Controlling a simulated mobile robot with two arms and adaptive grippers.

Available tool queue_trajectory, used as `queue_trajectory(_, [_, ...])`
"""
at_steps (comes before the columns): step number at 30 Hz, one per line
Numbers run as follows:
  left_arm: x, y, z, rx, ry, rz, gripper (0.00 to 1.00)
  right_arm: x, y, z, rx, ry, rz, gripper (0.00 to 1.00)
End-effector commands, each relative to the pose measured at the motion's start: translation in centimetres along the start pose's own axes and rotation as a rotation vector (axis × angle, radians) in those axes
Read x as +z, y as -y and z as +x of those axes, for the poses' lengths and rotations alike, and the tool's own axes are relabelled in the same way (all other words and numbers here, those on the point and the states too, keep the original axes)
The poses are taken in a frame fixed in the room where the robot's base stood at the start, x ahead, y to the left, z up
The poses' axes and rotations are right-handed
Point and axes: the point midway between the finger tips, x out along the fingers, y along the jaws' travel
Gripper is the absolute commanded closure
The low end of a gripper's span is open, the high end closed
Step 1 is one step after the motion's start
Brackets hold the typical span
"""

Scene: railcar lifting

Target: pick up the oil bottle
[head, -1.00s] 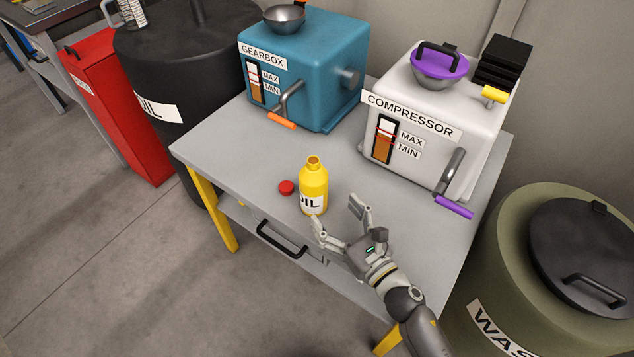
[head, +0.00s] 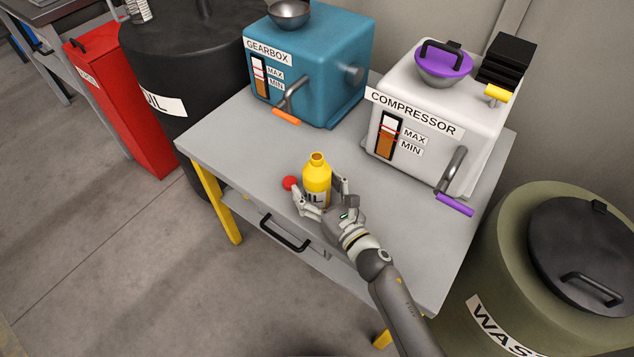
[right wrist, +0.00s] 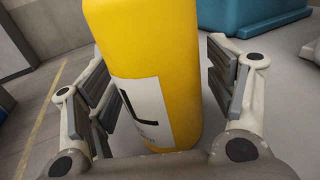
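The yellow oil bottle (head: 317,177) stands upright and uncapped on the grey table (head: 237,130). In the right wrist view the bottle (right wrist: 158,70) fills the middle, its white label facing me. My right gripper (head: 318,188) is around the bottle's body, one finger on each side. In the right wrist view its finger pads (right wrist: 163,88) are close to the bottle, with a narrow gap at the right side, so it looks open. The gripper hides the lower part of the bottle in the head view. My left gripper is not in view.
A red cap (head: 289,183) lies just left of the bottle. The blue gearbox (head: 318,70) and white compressor (head: 440,115) stand behind on the table. A black oil drum (head: 185,60) is at left, a green waste drum (head: 500,270) at right. A drawer handle (head: 283,235) is below the table edge.

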Motion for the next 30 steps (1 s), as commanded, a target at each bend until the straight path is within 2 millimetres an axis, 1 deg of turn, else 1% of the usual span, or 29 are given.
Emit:
queue_trajectory(1, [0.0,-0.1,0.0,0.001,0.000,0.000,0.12,0.0,0.0,0.0,0.000,0.000,0.000,0.32])
queue_trajectory(2, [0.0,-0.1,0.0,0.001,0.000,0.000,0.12,0.0,0.0,0.0,0.000,0.000,0.000,0.36])
queue_trajectory(12, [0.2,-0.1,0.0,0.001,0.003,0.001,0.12,0.0,0.0,0.0,0.000,0.000,-0.001,0.80])
queue_trajectory(13, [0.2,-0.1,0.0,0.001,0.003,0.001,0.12,0.1,0.0,0.0,0.000,0.002,-0.001,0.82])
queue_trajectory(19, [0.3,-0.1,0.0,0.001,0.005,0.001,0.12,0.1,0.0,0.0,0.000,0.002,-0.001,0.82])
queue_trajectory(23, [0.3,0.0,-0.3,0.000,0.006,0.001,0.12,0.7,0.0,0.0,0.001,0.002,-0.003,0.82])
queue_trajectory(26, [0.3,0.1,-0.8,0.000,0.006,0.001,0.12,1.6,0.1,0.0,0.002,0.003,-0.005,0.82])
queue_trajectory(30, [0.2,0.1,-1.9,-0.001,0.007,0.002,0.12,4.0,-0.1,-0.1,0.003,0.004,-0.005,0.82])
